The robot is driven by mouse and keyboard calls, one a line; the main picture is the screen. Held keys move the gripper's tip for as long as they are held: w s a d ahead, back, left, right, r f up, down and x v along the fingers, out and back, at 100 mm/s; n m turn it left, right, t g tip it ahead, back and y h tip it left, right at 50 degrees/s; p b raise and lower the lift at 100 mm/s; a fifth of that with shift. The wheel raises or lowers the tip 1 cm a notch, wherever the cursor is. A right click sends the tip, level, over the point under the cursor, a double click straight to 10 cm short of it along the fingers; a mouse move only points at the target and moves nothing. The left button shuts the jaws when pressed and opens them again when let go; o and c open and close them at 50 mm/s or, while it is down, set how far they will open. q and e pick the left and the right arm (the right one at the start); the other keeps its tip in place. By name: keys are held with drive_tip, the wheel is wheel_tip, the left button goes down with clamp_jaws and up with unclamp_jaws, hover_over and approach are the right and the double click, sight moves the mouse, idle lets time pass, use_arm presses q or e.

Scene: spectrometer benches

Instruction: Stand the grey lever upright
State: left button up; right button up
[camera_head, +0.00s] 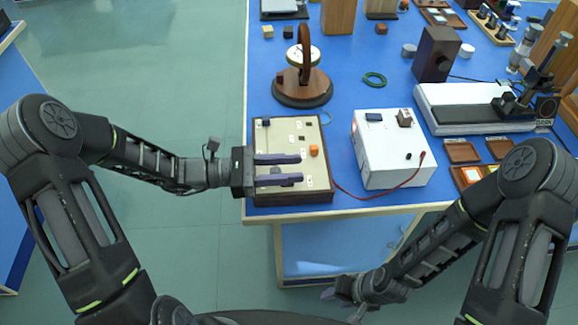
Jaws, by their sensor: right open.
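A shallow wooden box with a cream top panel (262,140) sits at the near left corner of the blue bench. My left gripper (300,169) reaches over this panel from the left, its two dark fingers apart and pointing right. A small grey piece (276,170) shows between the fingers. It may be the grey lever, but the fingers partly hide it and I cannot tell its tilt or whether they touch it. My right gripper (335,294) is open, low in front of the bench and away from the panel.
A white box (390,165) with a red cable stands right of the panel. Behind the panel is a brown round-based stand (302,88). A black-and-white instrument (470,115) and small wooden trays stand at right.

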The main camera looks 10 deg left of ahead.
use_arm(q)
clamp_jaws()
idle(0.3)
drive_tip(key=shift+d+r+p, duration=0.15)
drive_tip(key=shift+r+p, duration=0.05)
drive_tip(key=shift+p, duration=0.3)
drive_tip(key=y+p, duration=0.1)
drive_tip(key=d+y+p, duration=0.1)
drive_tip(key=p, duration=0.1)
drive_tip(key=d+g+y+p, duration=0.1)
drive_tip(key=y+p, duration=0.1)
drive_tip(key=shift+w, duration=0.25)
drive_tip(key=shift+d+f+y+p, duration=0.2)
drive_tip(key=shift+f+y+p, duration=0.35)
drive_tip(key=shift+y, duration=0.15)
drive_tip(key=shift+w+f, duration=0.1)
